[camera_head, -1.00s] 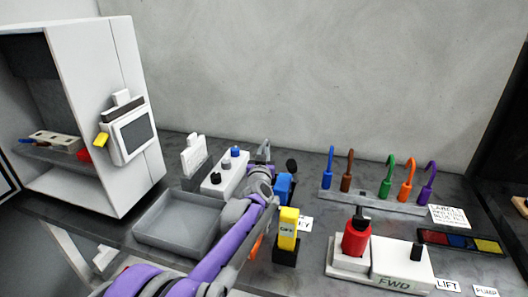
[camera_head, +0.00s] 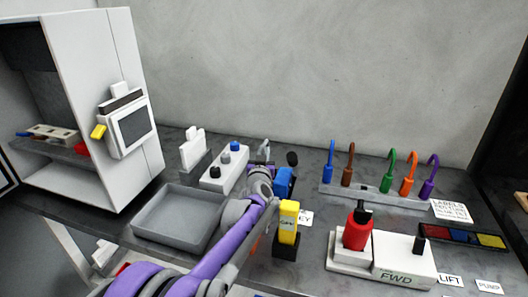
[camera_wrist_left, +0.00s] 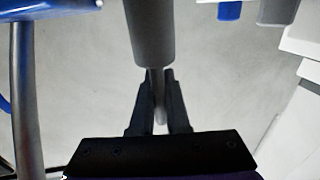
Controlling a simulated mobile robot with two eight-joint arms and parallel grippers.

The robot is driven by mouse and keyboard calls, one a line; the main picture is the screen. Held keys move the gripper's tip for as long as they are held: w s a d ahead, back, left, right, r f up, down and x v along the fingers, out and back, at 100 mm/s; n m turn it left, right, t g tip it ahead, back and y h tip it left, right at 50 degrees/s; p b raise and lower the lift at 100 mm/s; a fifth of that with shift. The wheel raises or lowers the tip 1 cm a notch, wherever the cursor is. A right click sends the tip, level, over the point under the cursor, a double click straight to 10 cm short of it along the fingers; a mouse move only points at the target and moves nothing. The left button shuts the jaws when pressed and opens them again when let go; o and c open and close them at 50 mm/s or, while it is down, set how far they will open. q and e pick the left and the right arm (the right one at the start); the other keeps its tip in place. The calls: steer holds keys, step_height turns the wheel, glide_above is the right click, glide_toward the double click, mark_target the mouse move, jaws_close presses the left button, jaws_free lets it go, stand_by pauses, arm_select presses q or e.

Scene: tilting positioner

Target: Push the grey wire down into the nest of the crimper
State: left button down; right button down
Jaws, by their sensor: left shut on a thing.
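The grey wire (camera_wrist_left: 150,35) shows in the left wrist view as a thick grey sleeve with a thinner part below it. My left gripper (camera_wrist_left: 158,100) is shut on that thinner part. In the head view, my purple left arm ends beside the blue crimper (camera_head: 285,182), which has a black knob, and hides part of it. A grey hooked piece (camera_head: 263,147), apparently the wire, stands up just behind my wrist. The fingertips are hidden there. I cannot tell whether the wire touches the nest. My right gripper is not in view.
A yellow block (camera_head: 288,222) on a black base stands in front of the crimper. A grey tray (camera_head: 147,236) and a white box with knobs (camera_head: 213,182) are to the left.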

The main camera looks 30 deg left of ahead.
arm_select(q)
steer(key=c, duration=0.8)
jaws_free()
steer(key=shift+c, duration=0.2)
steer(key=v, duration=1)
steer(key=shift+s+d, duration=0.2)
steer(key=shift+s, duration=0.15)
steer(key=shift+f, duration=0.1)
